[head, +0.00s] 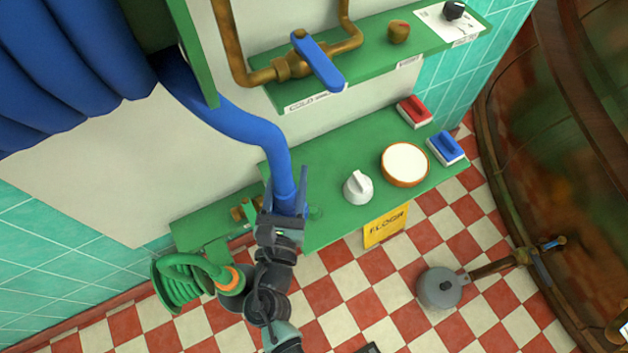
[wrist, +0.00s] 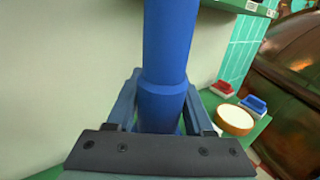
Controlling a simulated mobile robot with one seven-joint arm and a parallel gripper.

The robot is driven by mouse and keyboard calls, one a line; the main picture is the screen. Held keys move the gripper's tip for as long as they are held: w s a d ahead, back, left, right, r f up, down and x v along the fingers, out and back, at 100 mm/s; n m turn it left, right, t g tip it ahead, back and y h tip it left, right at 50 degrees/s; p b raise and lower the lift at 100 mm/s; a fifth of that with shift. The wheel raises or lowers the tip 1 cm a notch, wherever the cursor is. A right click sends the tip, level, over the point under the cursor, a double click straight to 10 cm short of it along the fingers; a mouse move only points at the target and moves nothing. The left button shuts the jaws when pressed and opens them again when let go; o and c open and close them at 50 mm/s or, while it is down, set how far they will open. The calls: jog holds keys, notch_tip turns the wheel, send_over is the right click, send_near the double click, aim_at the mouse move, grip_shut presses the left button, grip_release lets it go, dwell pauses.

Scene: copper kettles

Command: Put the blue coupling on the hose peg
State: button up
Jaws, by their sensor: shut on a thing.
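The blue coupling (wrist: 162,105) is the wider end of the blue hose (head: 255,128). My gripper (head: 286,187) is shut on it, with one finger on each side in the wrist view. The hose runs up and left from the gripper to behind a green upright panel. The coupling's lower end is hidden by my gripper. The gripper is over the left part of the green lower shelf (head: 335,165). A small brass fitting (head: 243,209) is just left of the gripper; I cannot tell whether it is the hose peg.
A white knob (head: 358,188), a round white-topped dish (head: 405,164), a red block (head: 414,112) and a blue block (head: 446,147) are on the shelf. A blue-handled valve (head: 318,62) is above. A green coiled hose (head: 180,285) hangs lower left. A grey pot (head: 440,288) is lower right.

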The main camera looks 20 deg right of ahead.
jog(key=w+d+f+m+g+h+b, duration=0.1)
jog(key=d+f+m+h+b, duration=0.1)
jog(key=f+b, duration=0.4)
jog(key=w+d+f+m+g+h+b, duration=0.2)
jog(key=d+f+h+b, duration=0.1)
jog(key=d+f+b, duration=0.2)
notch_tip(320, 180, down, 2)
jog(key=shift+d+f+b, duration=0.1)
jog(key=shift+d+b, duration=0.05)
jog(key=shift+b, duration=0.9)
jog(key=shift+f+b, duration=0.4)
jog(key=shift+f, duration=0.25)
jog(key=o, duration=1.4)
jog(key=shift+c, duration=0.2)
jog(key=shift+s+f, duration=0.1)
jog(key=p+v, duration=0.2)
jog(key=v, duration=1.1)
